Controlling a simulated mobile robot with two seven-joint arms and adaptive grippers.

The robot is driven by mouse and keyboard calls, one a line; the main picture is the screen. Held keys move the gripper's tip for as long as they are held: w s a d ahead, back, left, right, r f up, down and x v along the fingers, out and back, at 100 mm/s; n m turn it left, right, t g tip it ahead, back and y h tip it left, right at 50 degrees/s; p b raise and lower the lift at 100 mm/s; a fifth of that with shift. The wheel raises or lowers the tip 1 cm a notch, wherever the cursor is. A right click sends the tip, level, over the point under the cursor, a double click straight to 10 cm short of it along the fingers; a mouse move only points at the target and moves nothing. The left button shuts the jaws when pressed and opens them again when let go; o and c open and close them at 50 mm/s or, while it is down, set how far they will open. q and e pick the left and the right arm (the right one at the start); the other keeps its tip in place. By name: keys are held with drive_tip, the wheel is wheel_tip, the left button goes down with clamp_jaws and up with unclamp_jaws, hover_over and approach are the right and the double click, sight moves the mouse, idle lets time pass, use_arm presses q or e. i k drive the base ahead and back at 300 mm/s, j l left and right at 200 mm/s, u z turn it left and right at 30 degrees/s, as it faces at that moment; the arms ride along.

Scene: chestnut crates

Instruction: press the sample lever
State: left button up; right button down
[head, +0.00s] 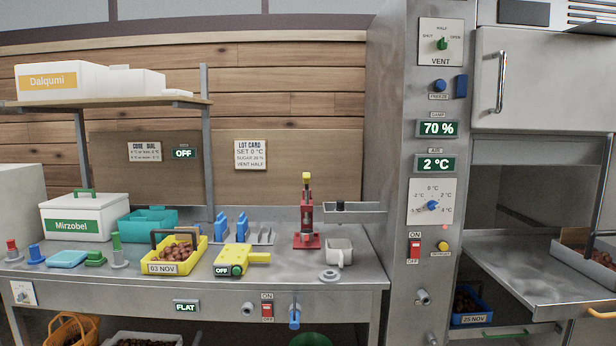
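A red upright device (307,215) with a yellow knob (306,176) on top stands at the back of the steel bench, right of centre. It looks like a lever press, but no label reading "sample" can be made out. Neither of my grippers shows in the head view.
The steel bench (345,297) holds a yellow crate (157,267) of chestnuts, a yellow scale-like device (240,258) and blue racks (221,225). A grey shelf arm (356,216) juts from the tall control cabinet (387,120).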

sight(306, 176)
drive_tip(key=i+l, duration=0.95)
drive_tip(key=u, duration=1.25)
